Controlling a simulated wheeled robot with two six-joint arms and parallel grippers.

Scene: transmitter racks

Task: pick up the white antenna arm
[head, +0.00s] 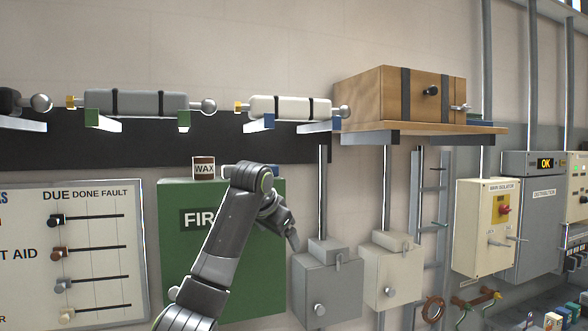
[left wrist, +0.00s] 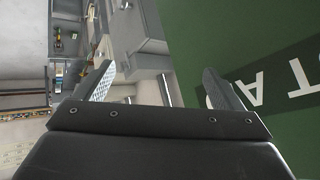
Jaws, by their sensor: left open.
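The white antenna arm (head: 289,107) lies level on two wall brackets in the head view, with black bands, a brass end at its left and a ball end at its right. My left gripper (head: 294,240) is below it, in front of the right edge of the green first aid cabinet, apart from the arm. In the left wrist view the jaws of my left gripper (left wrist: 160,88) are spread with nothing between them. The white antenna arm is not seen in that view. My right gripper is in neither view.
A grey antenna arm (head: 137,103) rests on brackets to the left. A wooden box (head: 390,95) stands on a shelf to the right. A wax tin (head: 204,168) sits on the green cabinet (head: 170,235).

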